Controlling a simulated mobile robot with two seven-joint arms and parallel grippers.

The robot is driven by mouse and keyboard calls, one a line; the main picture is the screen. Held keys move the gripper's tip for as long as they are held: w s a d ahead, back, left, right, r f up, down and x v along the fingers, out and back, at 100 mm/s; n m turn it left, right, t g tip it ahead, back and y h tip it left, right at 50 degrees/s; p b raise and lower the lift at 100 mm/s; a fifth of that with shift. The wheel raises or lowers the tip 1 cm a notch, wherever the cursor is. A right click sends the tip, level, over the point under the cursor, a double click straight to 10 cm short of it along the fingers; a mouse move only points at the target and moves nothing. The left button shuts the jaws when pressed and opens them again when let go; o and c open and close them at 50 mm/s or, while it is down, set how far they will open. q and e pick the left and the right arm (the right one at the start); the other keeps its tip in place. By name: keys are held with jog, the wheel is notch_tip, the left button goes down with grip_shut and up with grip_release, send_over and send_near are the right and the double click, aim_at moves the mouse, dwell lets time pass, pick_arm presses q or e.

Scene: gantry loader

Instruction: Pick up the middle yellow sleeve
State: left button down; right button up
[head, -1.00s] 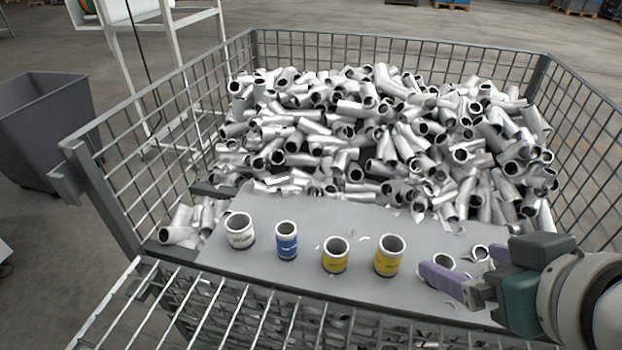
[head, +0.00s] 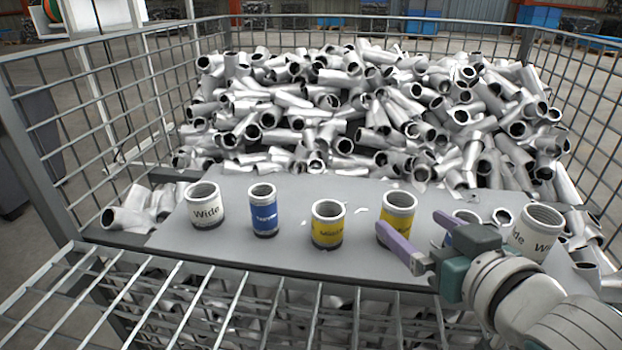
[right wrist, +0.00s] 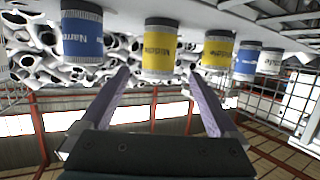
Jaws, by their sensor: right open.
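Two yellow sleeves with metal rims stand upright on a grey board (head: 180,238). The nearer yellow sleeve (head: 328,228) has a label that seems to read "Middle"; the other yellow sleeve (head: 400,203) stands to its right, its lower part hidden by my right gripper. My right gripper (head: 407,222) is open and empty, with purple fingers at the right yellow sleeve in the head view; I cannot tell whether they touch it. In the right wrist view, one yellow sleeve (right wrist: 160,48) appears between the fingertips (right wrist: 159,74), the other (right wrist: 217,48) beyond the right finger. My left gripper is not in view.
A white "Wide" sleeve (head: 205,206) and a blue "Narrow" sleeve (head: 264,212) stand to the left. Another white sleeve (head: 537,230) stands right, near my arm, with a partly hidden blue one. Metal pipe pieces (head: 370,110) fill the wire cage behind.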

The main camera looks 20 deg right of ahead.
aim_at(407, 217)
jog(key=b+x, duration=0.2)
jog(key=x, duration=0.2)
jog(key=shift+d+f, duration=0.1)
jog(key=shift+w, duration=0.4)
jog(key=shift+s, duration=0.1)
jog(key=c, duration=1.5)
grip_shut()
